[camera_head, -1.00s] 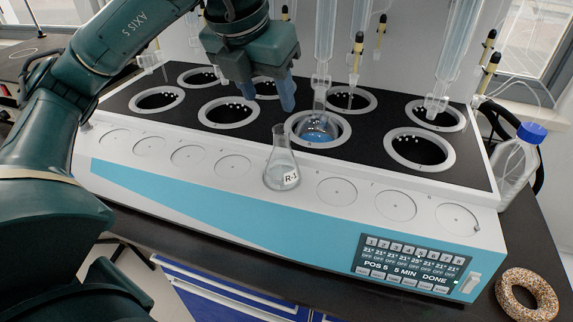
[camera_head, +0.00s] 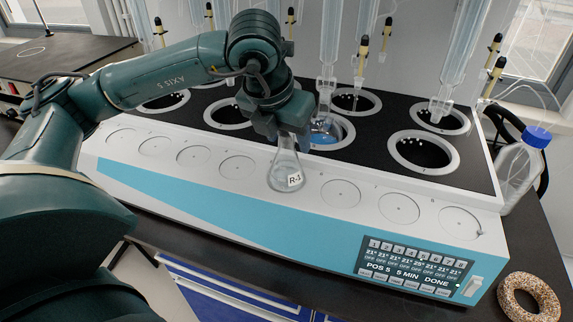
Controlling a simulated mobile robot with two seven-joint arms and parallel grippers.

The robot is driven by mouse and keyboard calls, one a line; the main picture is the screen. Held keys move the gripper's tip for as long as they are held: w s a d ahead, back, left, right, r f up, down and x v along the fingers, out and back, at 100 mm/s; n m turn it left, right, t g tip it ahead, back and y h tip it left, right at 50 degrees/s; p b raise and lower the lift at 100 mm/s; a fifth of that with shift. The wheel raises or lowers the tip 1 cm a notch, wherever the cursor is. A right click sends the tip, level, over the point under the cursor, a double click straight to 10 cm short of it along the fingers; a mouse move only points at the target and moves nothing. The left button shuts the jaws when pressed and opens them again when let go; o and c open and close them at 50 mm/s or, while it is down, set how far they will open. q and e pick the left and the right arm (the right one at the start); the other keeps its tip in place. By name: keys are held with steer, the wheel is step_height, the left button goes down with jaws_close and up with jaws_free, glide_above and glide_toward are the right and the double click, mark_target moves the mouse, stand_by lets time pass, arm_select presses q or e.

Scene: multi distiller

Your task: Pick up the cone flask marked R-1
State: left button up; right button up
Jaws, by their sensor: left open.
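The clear cone flask marked R-1 (camera_head: 286,174) stands upright on the white front ledge of the distiller, in the row of round marked spots. Its label faces me. My left gripper (camera_head: 288,138) is right above and behind it, with its fingers at the flask's neck. The fingers are open; they hide the flask's mouth, and I cannot tell whether they touch the neck. My right gripper is not in view.
The distiller (camera_head: 225,204) has heating wells behind the ledge; one holds a flask with blue liquid (camera_head: 322,134). Glass columns hang above them. A blue-capped bottle (camera_head: 521,170) stands at the right. A sprinkled donut (camera_head: 529,297) lies on the dark table at the lower right.

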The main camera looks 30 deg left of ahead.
arm_select(q)
steer(key=shift+c, duration=0.4)
jaws_close()
steer(key=shift+r, duration=0.15)
